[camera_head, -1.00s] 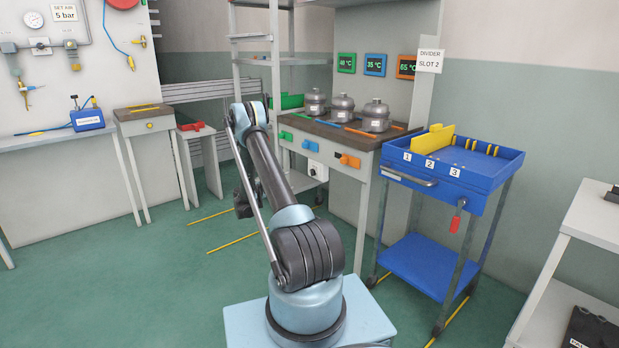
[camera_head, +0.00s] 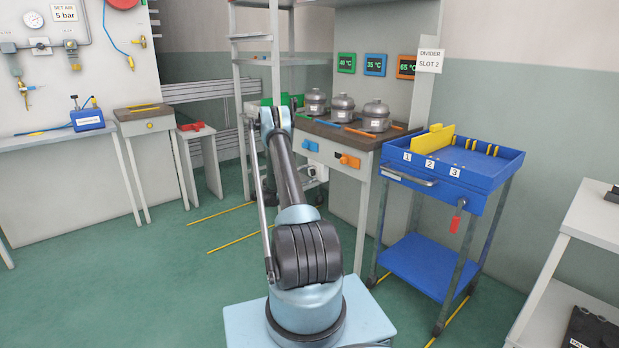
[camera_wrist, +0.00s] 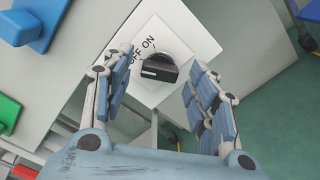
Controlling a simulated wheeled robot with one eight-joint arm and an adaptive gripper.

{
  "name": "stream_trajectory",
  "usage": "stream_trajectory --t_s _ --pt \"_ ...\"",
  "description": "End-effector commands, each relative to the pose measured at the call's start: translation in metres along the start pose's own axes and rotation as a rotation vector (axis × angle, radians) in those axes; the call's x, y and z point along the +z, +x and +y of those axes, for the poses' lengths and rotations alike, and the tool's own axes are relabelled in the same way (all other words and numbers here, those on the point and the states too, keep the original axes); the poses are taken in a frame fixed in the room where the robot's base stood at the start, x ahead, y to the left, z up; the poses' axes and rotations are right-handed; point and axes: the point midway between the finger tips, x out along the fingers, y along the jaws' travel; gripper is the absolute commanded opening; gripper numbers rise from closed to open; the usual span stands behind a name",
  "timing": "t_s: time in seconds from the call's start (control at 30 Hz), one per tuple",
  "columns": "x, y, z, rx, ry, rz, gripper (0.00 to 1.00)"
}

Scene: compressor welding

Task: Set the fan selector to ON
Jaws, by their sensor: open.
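The fan selector is a black knob (camera_wrist: 160,68) on a white plate (camera_wrist: 188,38) marked OFF and ON in the wrist view. Its white mark is at the knob's left end, on the side of the OFF label; the exact setting is hard to read. My gripper (camera_wrist: 161,56) is open, with one finger on each side of the knob in that view. Gaps show between the knob and both fingers, and I cannot tell the depth between them. In the head view the white selector box (camera_head: 318,172) is partly hidden by my arm.
Blue (camera_head: 310,145) and orange (camera_head: 347,160) handles stick out of the bench front beside the selector. Several grey compressors (camera_head: 342,106) stand on the bench. A blue cart (camera_head: 415,262) stands to the right. Green floor (camera_head: 190,290) is open on the left.

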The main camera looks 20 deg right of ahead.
Motion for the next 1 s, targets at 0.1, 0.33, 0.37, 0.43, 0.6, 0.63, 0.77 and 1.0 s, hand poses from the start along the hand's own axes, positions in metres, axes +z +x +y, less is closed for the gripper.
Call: stream_trajectory --t_s 0.1,0.33,0.37,0.43,0.6,0.63,0.77,1.0 --pt "0.0000 0.0055 0.0000 0.000 0.000 0.000 0.53" --pt "0.0000 0.0071 0.0000 0.000 0.000 0.000 0.53" --pt "0.0000 0.0071 0.0000 0.000 0.000 0.000 0.53" --pt "0.0000 0.0071 0.0000 0.000 0.000 0.000 0.47" --pt "0.0001 0.0071 -0.0001 0.000 0.000 0.000 0.09" --pt "0.0001 0.0071 -0.0002 0.000 0.000 0.000 0.09" --pt "0.0010 0.0093 -0.0009 -0.001 0.001 -0.001 0.09" --pt "0.0013 0.0092 -0.0012 -0.002 0.043 -0.002 0.09"
